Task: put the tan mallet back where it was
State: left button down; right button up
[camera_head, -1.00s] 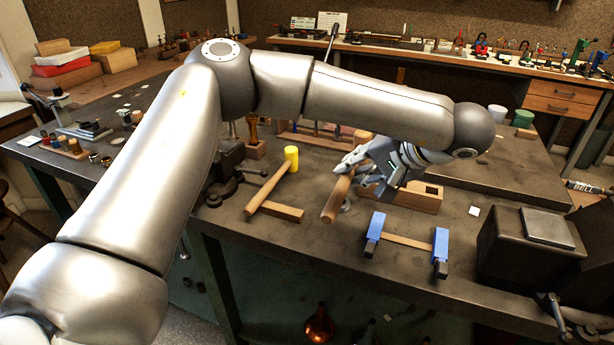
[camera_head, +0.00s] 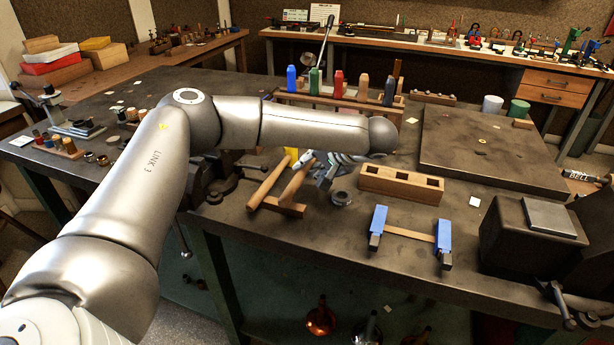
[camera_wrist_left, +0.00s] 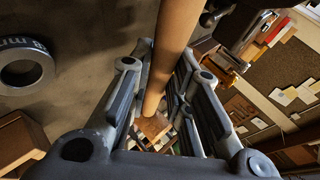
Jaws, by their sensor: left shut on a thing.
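The tan mallet's wooden handle (camera_head: 293,184) slants beside the yellow mallet's handle (camera_head: 267,182). My left gripper (camera_head: 318,168) is shut on it; in the left wrist view the handle (camera_wrist_left: 172,45) runs between the fingers (camera_wrist_left: 155,95). The tan mallet's head is hidden behind my gripper and arm in the head view. The handle's near end is over a low wooden bar (camera_head: 291,210); I cannot tell whether they touch. The yellow mallet's head (camera_head: 291,153) is partly covered. My right gripper is out of view.
A grey ring (camera_head: 342,198) lies right of the handle, also in the wrist view (camera_wrist_left: 27,67). A wooden block with square holes (camera_head: 400,186) stands beyond it. Blue-padded clamps (camera_head: 377,222) are at the front. A rack of coloured bottles (camera_head: 338,84) stands behind my arm.

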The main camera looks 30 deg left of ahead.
pick_arm(q)
jog(key=shift+w+a+f, duration=0.15)
jog(key=shift+a+f, duration=0.25)
notch_tip(320, 180, down, 3)
jog(key=shift+a+f+p, duration=0.1)
jog(key=shift+p, duration=0.3)
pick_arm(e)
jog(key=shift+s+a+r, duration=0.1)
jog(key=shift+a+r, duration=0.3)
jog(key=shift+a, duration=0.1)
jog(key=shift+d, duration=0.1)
pick_arm(q)
jog(key=shift+f, duration=0.1)
jog(key=c, duration=1.6)
grip_release()
jog(key=shift+f, duration=0.1)
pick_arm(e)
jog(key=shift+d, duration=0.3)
